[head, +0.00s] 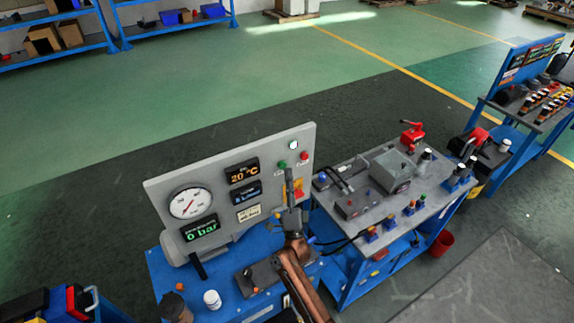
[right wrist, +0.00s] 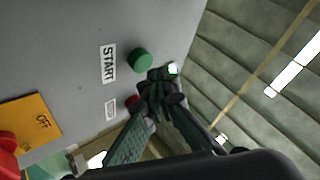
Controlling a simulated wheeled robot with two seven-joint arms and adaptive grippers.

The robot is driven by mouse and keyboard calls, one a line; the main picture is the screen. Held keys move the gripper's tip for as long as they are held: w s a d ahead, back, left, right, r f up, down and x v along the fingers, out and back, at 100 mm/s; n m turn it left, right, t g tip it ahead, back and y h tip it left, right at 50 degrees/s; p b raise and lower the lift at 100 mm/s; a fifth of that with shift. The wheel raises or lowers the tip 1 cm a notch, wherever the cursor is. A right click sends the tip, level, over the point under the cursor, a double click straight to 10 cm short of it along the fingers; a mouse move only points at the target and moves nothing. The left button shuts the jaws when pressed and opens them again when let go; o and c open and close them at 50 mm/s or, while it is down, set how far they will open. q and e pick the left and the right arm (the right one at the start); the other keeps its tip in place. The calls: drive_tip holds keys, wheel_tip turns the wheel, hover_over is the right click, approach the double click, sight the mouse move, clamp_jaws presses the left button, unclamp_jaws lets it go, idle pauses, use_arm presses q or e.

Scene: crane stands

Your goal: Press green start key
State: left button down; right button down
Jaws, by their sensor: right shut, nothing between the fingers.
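The green start key (head: 283,164) is a small round knob near the upper right of the grey control panel (head: 160,190). In the right wrist view the green key (right wrist: 140,60) stands out beside a white START label (right wrist: 108,63). My right gripper (head: 290,180) is shut and empty, in front of the panel just below the key in the head view. In the right wrist view its fingertips (right wrist: 160,84) are beside the key, with a visible gap, and partly cover a red key (right wrist: 131,102). My left gripper is not in view.
A lit lamp (head: 293,145) is above the keys, and the red key (head: 304,155) is right of the green one. A yellow plate with a red OFF switch (right wrist: 8,142) is below them. A grey-topped workbench (head: 375,175) with tools stands close on the right.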

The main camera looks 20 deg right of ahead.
drive_tip(key=s, duration=0.1)
drive_tip(key=s+p, duration=0.1)
drive_tip(key=s, duration=0.3)
drive_tip(key=shift+d+p, duration=0.3)
drive_tip(key=shift+d, duration=0.05)
idle(0.6)
drive_tip(key=shift+y, duration=0.3)
